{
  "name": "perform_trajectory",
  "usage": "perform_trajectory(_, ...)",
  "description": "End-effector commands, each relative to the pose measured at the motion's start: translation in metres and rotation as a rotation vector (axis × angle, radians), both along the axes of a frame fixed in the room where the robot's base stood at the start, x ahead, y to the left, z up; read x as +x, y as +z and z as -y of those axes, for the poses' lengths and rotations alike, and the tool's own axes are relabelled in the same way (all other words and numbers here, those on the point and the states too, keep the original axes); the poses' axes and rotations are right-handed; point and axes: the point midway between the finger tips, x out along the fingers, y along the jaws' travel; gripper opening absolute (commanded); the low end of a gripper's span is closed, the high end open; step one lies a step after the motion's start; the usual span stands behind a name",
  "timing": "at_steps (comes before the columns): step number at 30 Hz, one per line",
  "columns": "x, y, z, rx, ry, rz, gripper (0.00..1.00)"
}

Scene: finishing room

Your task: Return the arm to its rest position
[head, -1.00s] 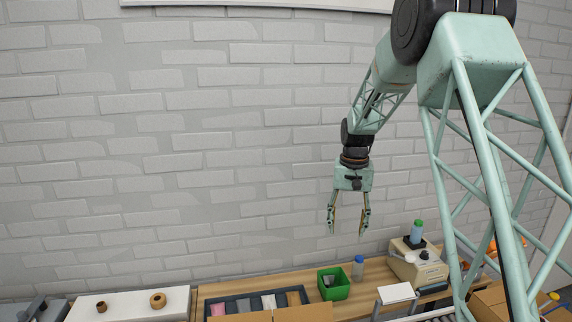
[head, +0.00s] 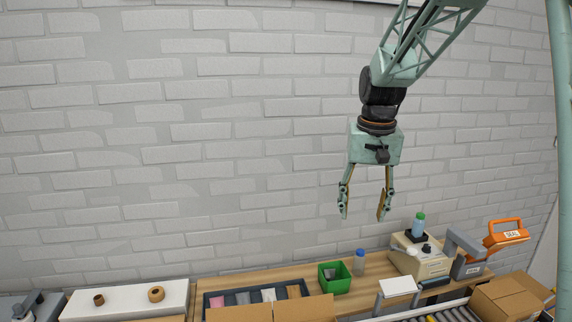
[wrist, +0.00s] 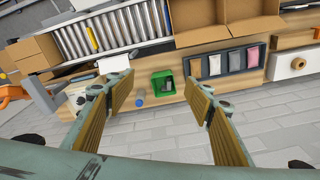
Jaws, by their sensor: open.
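My gripper (head: 364,204) hangs from my pale green arm in the head view, high above the bench and in front of the brick wall. Its fingers point down, spread apart, with nothing between them. In the wrist view the two fingers of my gripper (wrist: 160,112) are wide apart, and the bench shows well below them. The green bin (head: 335,278) stands on the bench under the gripper and shows between the fingers in the wrist view (wrist: 167,84). The upper part of my arm leaves the top of the head view.
The wooden bench (head: 260,279) carries a dark tray (head: 212,303) of coloured pieces, a blue-capped bottle (head: 359,266), a beige machine (head: 420,262) and an orange-handled device (head: 505,236). Cardboard boxes (head: 305,309) stand in front. A white board (head: 130,302) holds two brown rings. Air around the gripper is clear.

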Motion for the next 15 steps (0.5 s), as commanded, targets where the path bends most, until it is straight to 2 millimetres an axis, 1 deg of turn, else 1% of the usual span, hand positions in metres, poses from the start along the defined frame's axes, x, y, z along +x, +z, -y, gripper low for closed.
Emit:
perform_trajectory(1,-0.009,0.004,0.0,0.0,0.002,0.006,0.48)
perform_trajectory(7,-0.042,0.018,0.0,-0.002,0.013,0.023,0.48)
perform_trajectory(15,-0.088,0.033,0.0,-0.004,0.029,0.046,0.48)
